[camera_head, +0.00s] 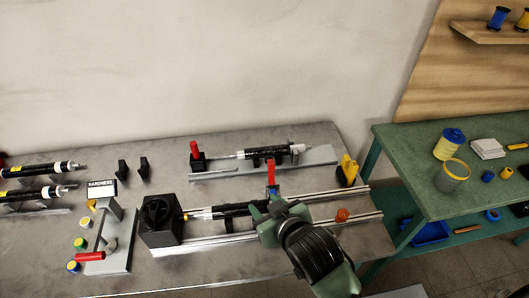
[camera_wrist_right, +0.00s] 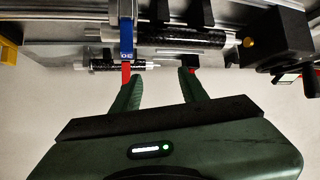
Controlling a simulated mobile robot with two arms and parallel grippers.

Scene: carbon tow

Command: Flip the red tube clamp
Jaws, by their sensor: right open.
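The red tube clamp (camera_head: 271,172) appears as an upright lever with a red upper part and a blue lower part, beside the dark tube (camera_head: 235,211) on the near rail. In the right wrist view its red end (camera_wrist_right: 126,72) and blue part (camera_wrist_right: 126,40) lie by the tip of one finger. My right gripper (camera_head: 267,208) is over the near rail, just in front of the clamp in the head view. Its green fingers (camera_wrist_right: 161,76) are apart with nothing seen between them. Contact with the clamp cannot be told. My left gripper is out of view.
A black chuck block (camera_head: 160,220) stands at the rail's left end. Behind it is a second fixture (camera_head: 265,153) with a red handle (camera_head: 195,148). A green side table (camera_head: 400,150) stands beyond.

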